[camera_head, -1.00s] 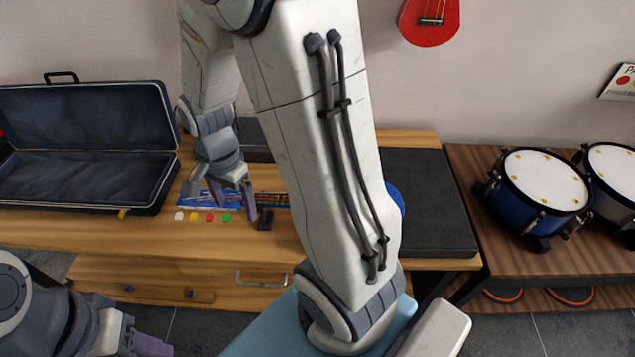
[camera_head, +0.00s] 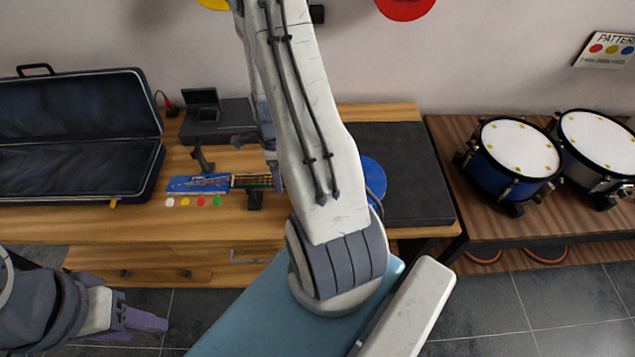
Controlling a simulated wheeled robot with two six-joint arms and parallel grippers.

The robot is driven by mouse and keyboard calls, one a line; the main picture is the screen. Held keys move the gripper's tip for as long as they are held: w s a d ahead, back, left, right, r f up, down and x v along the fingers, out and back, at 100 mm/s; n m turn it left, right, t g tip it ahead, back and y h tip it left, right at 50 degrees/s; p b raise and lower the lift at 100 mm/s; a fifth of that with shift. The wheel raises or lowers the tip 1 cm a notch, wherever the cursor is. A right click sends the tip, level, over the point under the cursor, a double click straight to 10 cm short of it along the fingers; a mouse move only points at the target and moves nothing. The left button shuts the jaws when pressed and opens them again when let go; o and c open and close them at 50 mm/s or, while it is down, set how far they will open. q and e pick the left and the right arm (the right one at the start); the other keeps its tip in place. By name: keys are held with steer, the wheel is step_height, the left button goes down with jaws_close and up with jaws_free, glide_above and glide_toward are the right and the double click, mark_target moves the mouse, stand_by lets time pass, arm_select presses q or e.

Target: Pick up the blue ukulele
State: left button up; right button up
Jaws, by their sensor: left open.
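The blue ukulele lies across the wooden bench. Its rounded blue body (camera_head: 373,182) shows to the right of my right arm. What looks like its blue headstock (camera_head: 198,183) and its dark neck show to the left. My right arm hides the middle part. My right gripper (camera_head: 276,172) is mostly hidden behind that arm. A purple finger edge shows at the neck, and I cannot tell contact or opening. My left gripper (camera_head: 145,320) is open and empty at the lower left, low in front of the bench and away from the ukulele.
An open dark case (camera_head: 80,137) stands on the left of the bench (camera_head: 130,228). A dark box with a small screen (camera_head: 202,102) is behind the neck. A black flat case (camera_head: 410,170) lies right of the body. Drums (camera_head: 519,145) stand on the right table.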

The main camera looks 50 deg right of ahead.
steer(key=shift+w+f+p, duration=0.15)
steer(key=shift+f+p, duration=0.3)
steer(key=shift+f, duration=1.65)
jaws_close()
steer(key=shift+d, duration=0.1)
steer(key=shift+r, duration=0.15)
